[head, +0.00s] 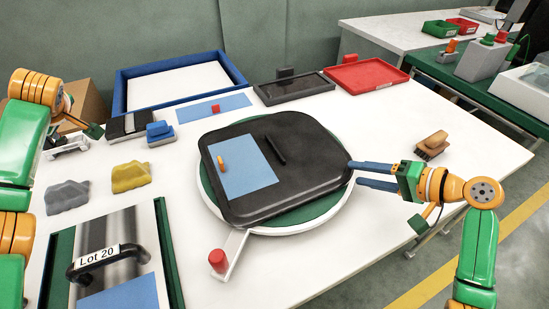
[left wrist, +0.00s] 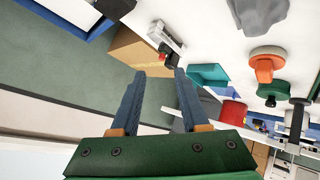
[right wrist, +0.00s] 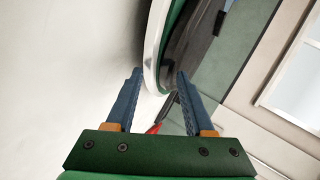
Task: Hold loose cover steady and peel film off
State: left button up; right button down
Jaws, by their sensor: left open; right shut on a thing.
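A black cover (head: 300,165) lies flat on a round turntable (head: 290,228) with a green top and white rim. A blue film (head: 250,178) lies on the cover's left part, with an orange tab (head: 221,162) at its left side; a dark bar handle (head: 275,150) is beside the film. My right gripper (head: 352,173) is shut on the cover's right edge; in the right wrist view its fingers (right wrist: 160,75) straddle the turntable side, and the contact is unclear. My left gripper (left wrist: 160,73) is open and empty, away from the cover at the far left.
A red knob (head: 217,260) stands on the turntable's front arm. A metal panel labelled Lot 20 (head: 118,235) lies front left.

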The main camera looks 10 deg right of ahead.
pick_arm(q)
jog(key=w+d+r+m+t+h, duration=0.1)
jog(key=w+d+r+m+h, duration=0.15)
jog(key=d, duration=0.95)
notch_tip(320, 180, up, 3)
jog(key=m+g+h, duration=0.2)
jog(key=m+h, duration=0.2)
jog(key=m, duration=0.3)
send_over(221, 160)
jog(key=w+a, duration=0.2)
jog(key=a, duration=0.1)
jog(key=s+d+m+g, duration=0.2)
jog(key=s+d, duration=0.2)
jog(key=s, duration=0.3)
jog(key=shift+y, duration=0.35)
jog(key=x, duration=1.2)
jog(key=shift+w+d+f, duration=0.1)
jog(key=shift+w+d, duration=0.1)
jog(key=shift+w, duration=0.05)
jog(key=shift+c, duration=0.2)
grip_shut()
